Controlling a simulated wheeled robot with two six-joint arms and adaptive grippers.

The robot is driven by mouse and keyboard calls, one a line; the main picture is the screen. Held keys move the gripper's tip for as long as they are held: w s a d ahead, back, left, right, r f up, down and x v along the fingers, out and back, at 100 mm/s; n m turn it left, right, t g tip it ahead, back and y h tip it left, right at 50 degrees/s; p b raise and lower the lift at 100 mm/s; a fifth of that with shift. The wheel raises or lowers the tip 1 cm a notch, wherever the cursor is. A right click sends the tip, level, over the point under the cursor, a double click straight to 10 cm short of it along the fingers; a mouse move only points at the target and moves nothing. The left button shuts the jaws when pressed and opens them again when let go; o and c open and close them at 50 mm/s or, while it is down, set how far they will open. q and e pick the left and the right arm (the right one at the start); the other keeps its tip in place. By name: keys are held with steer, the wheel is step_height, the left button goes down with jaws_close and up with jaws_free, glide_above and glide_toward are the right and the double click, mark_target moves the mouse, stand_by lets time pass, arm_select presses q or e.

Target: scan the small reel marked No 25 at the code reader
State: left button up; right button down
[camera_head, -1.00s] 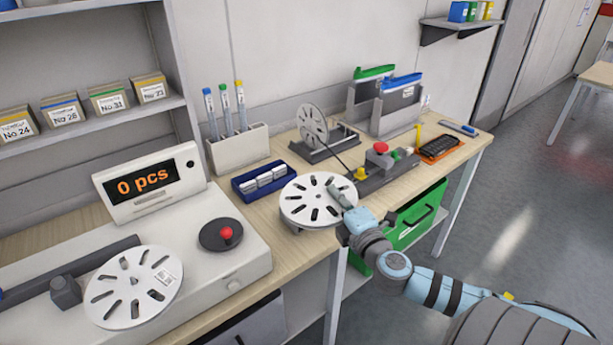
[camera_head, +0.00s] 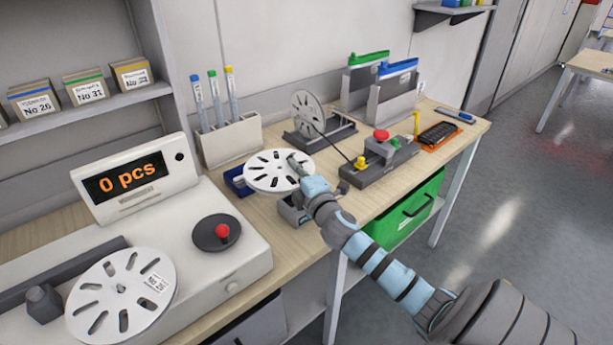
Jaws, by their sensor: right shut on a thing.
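My right gripper (camera_head: 300,166) is shut on the rim of a white slotted reel (camera_head: 270,174). It holds the reel roughly flat above the bench, and the reel partly hides a blue tray (camera_head: 233,182). No number can be read on this reel. A grey device (camera_head: 290,212) stands on the bench below my right wrist, partly hidden; I cannot tell whether it is the code reader. My left gripper is not in view.
The counting machine (camera_head: 245,262) shows "0 pcs" and has a red-knobbed disc (camera_head: 217,233). Behind are a pen holder (camera_head: 230,140), a reel on a stand (camera_head: 308,115) and a grey unit with a red button (camera_head: 378,160). Numbered boxes (camera_head: 85,88) line the shelf.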

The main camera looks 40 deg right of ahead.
steer(key=shift+w+f, duration=0.25)
steer(key=shift+w, duration=0.6)
steer(key=s+r+p, duration=0.1)
steer(key=s, duration=0.1)
steer(key=s+r+p, duration=0.1)
steer(key=s, duration=0.2)
steer(key=s+r+p, duration=0.1)
steer(key=s+r, duration=0.1)
steer(key=s, duration=0.1)
steer(key=shift+a, duration=0.1)
steer(key=shift+s, duration=0.1)
